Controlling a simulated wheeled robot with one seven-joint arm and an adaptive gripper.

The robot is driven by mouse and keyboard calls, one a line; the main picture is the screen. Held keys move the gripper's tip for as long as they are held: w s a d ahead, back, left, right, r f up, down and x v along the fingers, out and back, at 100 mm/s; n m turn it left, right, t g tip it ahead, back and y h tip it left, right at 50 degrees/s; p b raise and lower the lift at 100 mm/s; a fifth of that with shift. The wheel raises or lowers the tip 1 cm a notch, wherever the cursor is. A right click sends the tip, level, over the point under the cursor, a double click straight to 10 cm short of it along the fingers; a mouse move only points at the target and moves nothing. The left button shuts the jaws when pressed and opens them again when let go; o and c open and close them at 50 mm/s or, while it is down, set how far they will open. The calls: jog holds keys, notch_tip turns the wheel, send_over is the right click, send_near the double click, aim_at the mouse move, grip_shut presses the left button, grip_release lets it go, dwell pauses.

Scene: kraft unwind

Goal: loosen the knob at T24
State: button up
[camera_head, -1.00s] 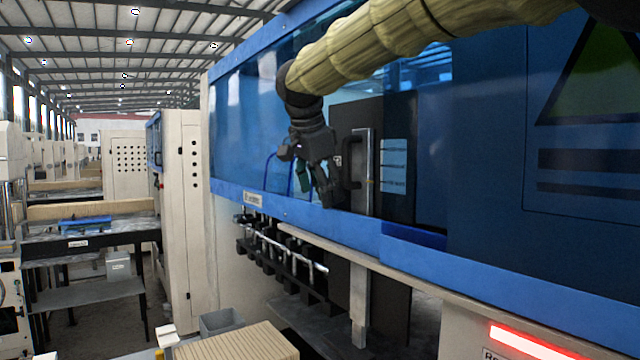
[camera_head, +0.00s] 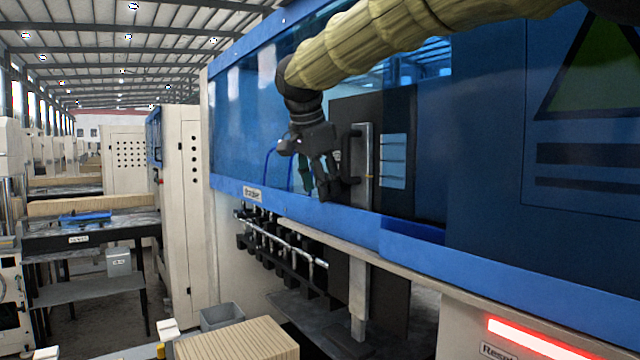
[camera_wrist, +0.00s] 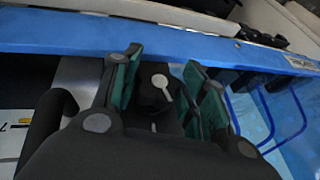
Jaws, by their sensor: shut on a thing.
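A dark knob (camera_wrist: 158,92) with a pale pointer mark on its face shows between my fingers in the wrist view. My gripper (camera_wrist: 163,82) has green-padded fingers on both sides of it and is shut on it. In the head view my gripper (camera_head: 318,188) reaches down just above the blue rail of the machine, left of a black handle. There its fingers and wrist hide the knob. I cannot read a T24 label in either view.
A black handle (camera_head: 348,160) and a grey upright post (camera_head: 363,170) stand close to the right of my gripper. The blue rail (camera_head: 285,205) runs along the machine below it. Blue hoses (camera_wrist: 280,130) hang close by. A bar with several black blocks (camera_head: 275,240) sits lower down.

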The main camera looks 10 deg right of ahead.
jog(key=shift+w+r, duration=0.1)
jog(key=shift+r, duration=0.15)
jog(key=g+h, duration=0.1)
jog(key=g, duration=0.1)
jog(key=shift+n+g, duration=0.3)
jog(key=shift+n+g+h, duration=0.3)
jog(key=shift+g+h, duration=0.3)
jog(key=shift+g, duration=0.6)
dwell(0.5)
dwell(0.7)
jog(key=o, duration=1)
jog(key=shift+f, duration=0.1)
jog(key=shift+o, duration=0.2)
jog(key=v, duration=0.7)
jog(key=shift+a+r, duration=0.15)
jog(key=shift+r, duration=0.05)
